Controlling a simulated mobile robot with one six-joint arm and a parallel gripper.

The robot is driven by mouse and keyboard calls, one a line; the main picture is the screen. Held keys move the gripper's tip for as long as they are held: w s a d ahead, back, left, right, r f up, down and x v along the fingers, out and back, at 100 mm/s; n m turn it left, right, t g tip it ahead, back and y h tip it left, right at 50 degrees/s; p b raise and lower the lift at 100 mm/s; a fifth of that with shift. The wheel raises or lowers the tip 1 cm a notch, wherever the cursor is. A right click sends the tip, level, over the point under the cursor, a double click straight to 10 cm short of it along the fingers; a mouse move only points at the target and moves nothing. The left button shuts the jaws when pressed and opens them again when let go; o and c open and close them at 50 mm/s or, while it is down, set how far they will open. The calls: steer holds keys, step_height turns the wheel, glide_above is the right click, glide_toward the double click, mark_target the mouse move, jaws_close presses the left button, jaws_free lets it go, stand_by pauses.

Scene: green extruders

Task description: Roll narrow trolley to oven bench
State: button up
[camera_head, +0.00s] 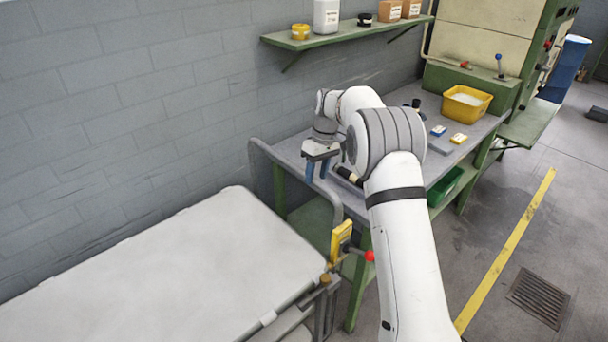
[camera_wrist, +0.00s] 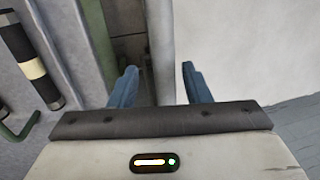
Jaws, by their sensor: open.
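A long white-topped unit (camera_head: 180,270), seemingly the narrow trolley, stands along the wall at lower left; its near-left part is out of frame.
A yellow bin (camera_head: 466,103) and small boxes are on the bench. A cream and green machine (camera_head: 485,40) stands behind it. A wall shelf (camera_head: 345,35) hangs above. A yellow fixture (camera_head: 341,240) with a red knob is at the white unit's corner.

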step_height(320, 180, up, 7)
steer(key=d, duration=0.1)
steer(key=shift+w+b, duration=0.3)
steer(key=shift+w, duration=0.15)
